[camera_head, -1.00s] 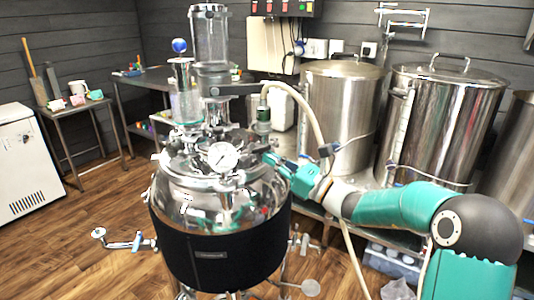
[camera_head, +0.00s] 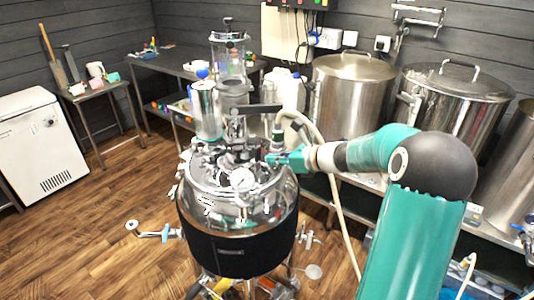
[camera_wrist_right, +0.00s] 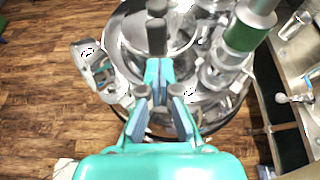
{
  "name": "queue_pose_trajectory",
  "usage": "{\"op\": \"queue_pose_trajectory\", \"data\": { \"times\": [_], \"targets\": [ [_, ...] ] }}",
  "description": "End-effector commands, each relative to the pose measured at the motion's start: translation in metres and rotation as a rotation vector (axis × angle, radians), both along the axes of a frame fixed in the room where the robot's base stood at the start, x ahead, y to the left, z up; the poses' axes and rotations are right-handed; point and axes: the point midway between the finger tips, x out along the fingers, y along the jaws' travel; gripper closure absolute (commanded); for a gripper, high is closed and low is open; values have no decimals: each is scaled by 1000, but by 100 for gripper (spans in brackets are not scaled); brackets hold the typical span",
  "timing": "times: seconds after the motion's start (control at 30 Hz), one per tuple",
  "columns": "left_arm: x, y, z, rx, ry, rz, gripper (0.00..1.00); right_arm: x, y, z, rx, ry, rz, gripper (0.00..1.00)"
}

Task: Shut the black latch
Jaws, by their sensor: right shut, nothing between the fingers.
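The steel vessel (camera_head: 240,200) with a black jacket stands in the middle of the head view, its lid crowded with fittings. A black bar (camera_head: 252,109) sticks out above the lid. In the right wrist view a dark grey handle (camera_wrist_right: 157,36) stands just beyond my fingertips; I cannot tell surely which part is the black latch. My right gripper (camera_head: 280,162) reaches in over the lid's right side, by the green fitting. In the wrist view the right gripper (camera_wrist_right: 159,78) is shut and empty; whether it touches the handle is unclear. My left gripper is out of view.
A pressure gauge (camera_head: 241,179) sits on the lid's front. A pale hose (camera_head: 338,215) runs down right of the vessel. Large steel pots (camera_head: 347,100) stand behind on a bench. Side valves (camera_head: 155,233) stick out low at the left.

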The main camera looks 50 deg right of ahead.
Motion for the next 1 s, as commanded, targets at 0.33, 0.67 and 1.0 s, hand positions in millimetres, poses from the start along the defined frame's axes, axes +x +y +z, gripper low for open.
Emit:
{"op": "queue_pose_trajectory", "data": {
  "times": [0.33, 0.67, 1.0],
  "targets": [
    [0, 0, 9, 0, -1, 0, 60, -2, -1, 11, 0, -3, -3, 100],
    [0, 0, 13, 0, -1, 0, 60, -2, -1, 16, 0, -3, -3, 100],
    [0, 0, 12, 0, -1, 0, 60, -5, 0, 16, -1, -3, 0, 100]
  ]
}}
